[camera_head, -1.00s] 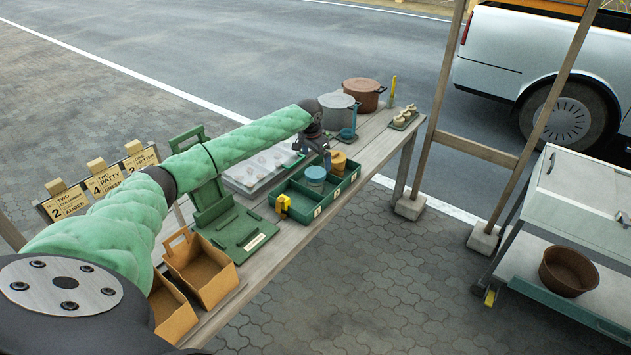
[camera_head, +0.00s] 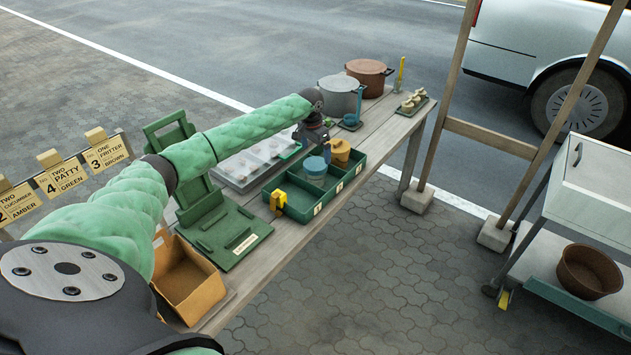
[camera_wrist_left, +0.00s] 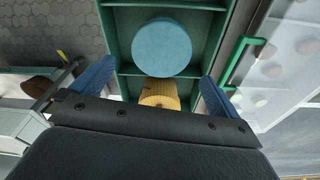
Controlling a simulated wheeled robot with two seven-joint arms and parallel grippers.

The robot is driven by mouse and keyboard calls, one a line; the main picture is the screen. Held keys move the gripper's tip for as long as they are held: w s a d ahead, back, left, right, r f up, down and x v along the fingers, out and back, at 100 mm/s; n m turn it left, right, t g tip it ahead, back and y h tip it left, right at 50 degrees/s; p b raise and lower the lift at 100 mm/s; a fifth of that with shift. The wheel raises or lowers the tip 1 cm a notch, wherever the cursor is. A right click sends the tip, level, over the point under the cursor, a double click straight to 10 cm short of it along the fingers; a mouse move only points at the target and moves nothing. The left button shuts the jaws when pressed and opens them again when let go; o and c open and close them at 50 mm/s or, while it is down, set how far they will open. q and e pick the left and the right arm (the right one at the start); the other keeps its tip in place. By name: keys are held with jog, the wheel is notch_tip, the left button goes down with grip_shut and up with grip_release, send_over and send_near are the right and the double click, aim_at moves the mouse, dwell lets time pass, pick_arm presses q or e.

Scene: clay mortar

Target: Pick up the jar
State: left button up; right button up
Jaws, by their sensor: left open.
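Two round jars stand in the green divided tray (camera_head: 300,210) on the table: one blue-topped jar (camera_head: 315,167) and one amber jar (camera_head: 340,150) in the compartment behind it. In the left wrist view the blue top (camera_wrist_left: 162,47) is large, and the amber jar (camera_wrist_left: 160,92) lies partly hidden by the gripper's body. My left gripper (camera_head: 326,152) is open and empty, above the tray close to the jars. Its blue fingers (camera_wrist_left: 156,86) show on either side of the amber jar in the left wrist view, apart from it. My right gripper is out of view.
A yellow clip-like piece (camera_head: 278,202) sits on the tray's near left edge. A clear-lidded container (camera_head: 240,170) lies behind the tray. A grey pot (camera_head: 340,97), a brown pot (camera_head: 369,76) and a small board (camera_head: 411,105) stand farther along. Wooden posts rise beyond the table's right side.

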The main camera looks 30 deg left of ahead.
aim_at(315, 163)
pick_arm(q)
jog(key=shift+f+b, duration=0.45)
jog(key=shift+f, duration=0.5)
notch_tip(315, 163, down, 2)
jog(key=shift+w+d+f+p, duration=0.1)
jog(key=shift+w+p, duration=0.05)
jog(key=shift+p, duration=0.35)
notch_tip(315, 163, down, 4)
jog(key=shift+p, duration=1.25)
jog(key=shift+f, duration=0.65)
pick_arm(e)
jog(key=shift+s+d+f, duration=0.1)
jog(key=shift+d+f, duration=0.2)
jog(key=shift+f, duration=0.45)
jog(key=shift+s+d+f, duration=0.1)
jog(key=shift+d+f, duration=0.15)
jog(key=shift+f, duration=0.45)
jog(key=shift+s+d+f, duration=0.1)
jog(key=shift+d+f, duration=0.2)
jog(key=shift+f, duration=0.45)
pick_arm(q)
jog(key=c, duration=1)
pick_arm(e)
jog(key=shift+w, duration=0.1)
